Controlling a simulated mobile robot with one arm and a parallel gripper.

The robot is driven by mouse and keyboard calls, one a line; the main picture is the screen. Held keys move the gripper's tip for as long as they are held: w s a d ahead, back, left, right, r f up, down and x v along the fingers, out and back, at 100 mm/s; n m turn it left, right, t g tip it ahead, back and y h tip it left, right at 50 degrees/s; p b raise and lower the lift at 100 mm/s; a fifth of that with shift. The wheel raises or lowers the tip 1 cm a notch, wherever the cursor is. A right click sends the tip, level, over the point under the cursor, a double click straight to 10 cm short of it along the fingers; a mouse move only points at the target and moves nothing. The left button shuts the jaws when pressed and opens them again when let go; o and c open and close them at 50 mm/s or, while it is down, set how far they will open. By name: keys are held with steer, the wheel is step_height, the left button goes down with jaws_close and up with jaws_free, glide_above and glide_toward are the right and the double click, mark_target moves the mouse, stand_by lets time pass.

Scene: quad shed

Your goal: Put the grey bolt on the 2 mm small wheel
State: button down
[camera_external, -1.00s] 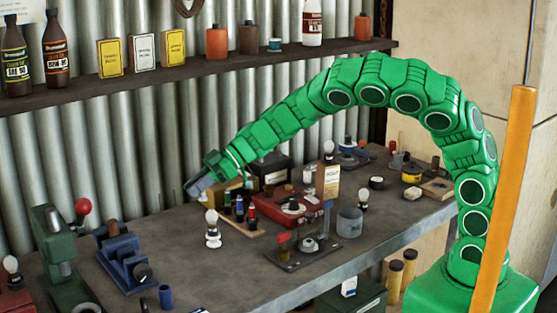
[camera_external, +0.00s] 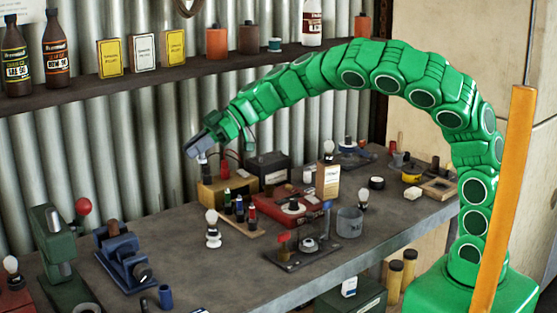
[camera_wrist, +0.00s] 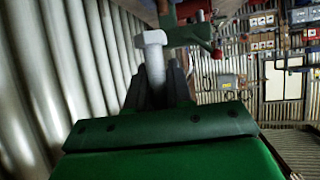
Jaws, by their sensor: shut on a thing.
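My gripper (camera_external: 200,150) is above the back of the bench at centre left, clear of the bench top. It is shut on the grey bolt (camera_wrist: 154,62), which shows pale grey with a wide head in the wrist view, sticking out beyond the dark jaws (camera_wrist: 157,88). In the external view the bolt is small and only its light end (camera_external: 203,159) shows below the jaws. I cannot pick out the 2 mm small wheel for certain; a dark plate (camera_external: 290,262) on the bench carries a round grey part (camera_external: 308,244) between red and blue pieces.
A yellow box (camera_external: 212,192), a rack of small bottles (camera_external: 240,209) and a white-topped bulb piece (camera_external: 212,230) stand below my gripper. A blue vise (camera_external: 122,255) and green press (camera_external: 52,245) are at left. The shelf (camera_external: 150,82) runs above. Open bench lies at the front.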

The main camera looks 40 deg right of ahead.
step_height(320, 180, up, 4)
steer(key=w+d+f+m+t, duration=0.1)
steer(key=w+d+m+t, duration=0.1)
steer(key=d, duration=3.4)
steer(key=s+d+m+t+h, duration=0.2)
steer(key=s+d+m, duration=0.1)
steer(key=s+d, duration=1.95)
glide_above(373, 179)
steer(key=s, duration=0.2)
steer(key=shift+t, duration=0.3)
steer(key=f, duration=1.8)
steer(key=shift+w+a, duration=0.1)
steer(key=shift+a, duration=0.3)
steer(key=shift+w+d+f, duration=0.25)
steer(key=shift+w+f, duration=0.55)
steer(key=shift+f, duration=1.75)
